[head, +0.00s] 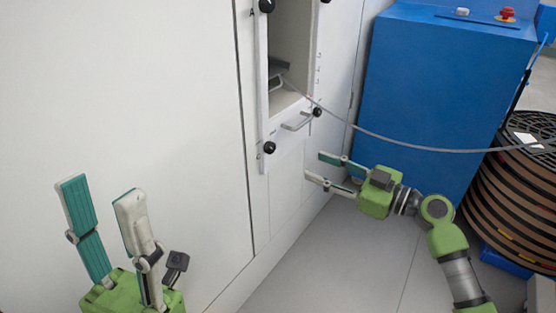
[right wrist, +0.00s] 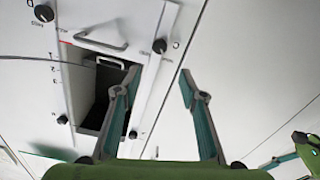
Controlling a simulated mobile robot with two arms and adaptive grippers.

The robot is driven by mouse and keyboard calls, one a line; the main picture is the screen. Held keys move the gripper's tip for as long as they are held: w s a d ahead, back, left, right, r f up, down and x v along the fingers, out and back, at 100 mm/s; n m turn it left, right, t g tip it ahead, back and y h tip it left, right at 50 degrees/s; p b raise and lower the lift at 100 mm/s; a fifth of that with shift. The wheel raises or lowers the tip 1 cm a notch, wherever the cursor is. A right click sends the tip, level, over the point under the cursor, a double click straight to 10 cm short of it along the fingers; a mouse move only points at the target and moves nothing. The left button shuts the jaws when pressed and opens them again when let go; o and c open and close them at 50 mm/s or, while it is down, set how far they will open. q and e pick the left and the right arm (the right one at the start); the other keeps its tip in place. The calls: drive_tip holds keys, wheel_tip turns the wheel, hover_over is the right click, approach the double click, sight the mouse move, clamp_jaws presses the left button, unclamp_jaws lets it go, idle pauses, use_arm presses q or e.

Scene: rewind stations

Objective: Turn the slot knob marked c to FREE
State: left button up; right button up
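A white panel (head: 292,150) around a tall slot opening carries black knobs near its corners. The lower-left knob (head: 269,148) shows in the right wrist view (right wrist: 159,46), which is turned over; a letter beside it could be C, but is too small to be sure. The lower-right knob (head: 317,112) also shows there (right wrist: 43,13). The upper-left knob (head: 266,5) has an A beside it. My right gripper (head: 313,164) is open and empty, below and apart from the lower knobs. My left gripper (head: 98,188) is open and empty at the lower left. Knob settings are not readable.
A handle (head: 297,122) sticks out below the opening. A grey strip (head: 400,147) runs from the slot to stacked reels (head: 500,205) at the right. A blue cabinet (head: 440,90) stands behind my right arm. Grey floor (head: 350,260) is clear.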

sight(273, 148)
drive_tip(key=b+x, duration=0.1)
drive_tip(key=x, duration=1.2)
drive_tip(key=shift+w+b, duration=0.1)
drive_tip(key=shift+b, duration=0.25)
clamp_jaws()
